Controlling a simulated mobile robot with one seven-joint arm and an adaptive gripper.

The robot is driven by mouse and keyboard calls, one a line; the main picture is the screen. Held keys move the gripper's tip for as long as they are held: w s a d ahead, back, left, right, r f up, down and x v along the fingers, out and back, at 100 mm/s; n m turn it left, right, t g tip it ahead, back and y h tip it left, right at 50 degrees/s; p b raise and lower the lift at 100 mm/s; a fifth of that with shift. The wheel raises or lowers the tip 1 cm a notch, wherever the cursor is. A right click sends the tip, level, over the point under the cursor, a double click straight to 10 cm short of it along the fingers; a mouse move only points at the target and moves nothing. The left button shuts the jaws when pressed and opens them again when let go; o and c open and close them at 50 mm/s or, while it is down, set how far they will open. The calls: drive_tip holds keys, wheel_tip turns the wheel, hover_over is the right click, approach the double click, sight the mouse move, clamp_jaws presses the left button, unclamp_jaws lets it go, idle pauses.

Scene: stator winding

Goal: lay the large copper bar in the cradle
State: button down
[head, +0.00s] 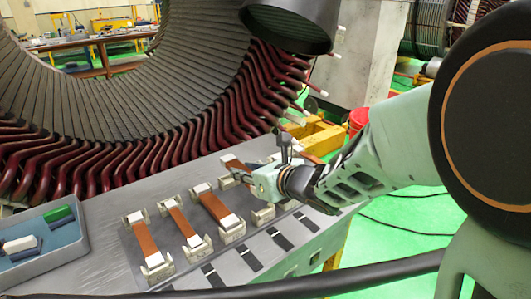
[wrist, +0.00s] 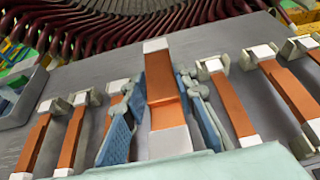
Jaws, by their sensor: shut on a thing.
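The large copper bar (wrist: 160,78), with white ends, is between the two blue fingers of my gripper (wrist: 165,115) in the wrist view. It is wider than the bars around it and points away toward the stator. In the head view my gripper (head: 265,180) is over the bench, and one end of the bar (head: 236,164) shows beyond it. The gripper is shut on the bar. A front cradle bracket (head: 262,216) without a visible bar stands near the gripper. The bar hides the bench beneath it, so I cannot tell whether it touches a cradle.
Several copper bars lie in cradles on both sides, including one on the left (head: 147,240) and one on the right (wrist: 232,105). A blue-lined tray (head: 40,262) stands at the left. The stator with its dark red coils (head: 110,160) rises behind the bench.

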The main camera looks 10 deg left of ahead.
drive_tip(key=shift+f+b, duration=2.8)
drive_tip(key=shift+b, duration=0.6)
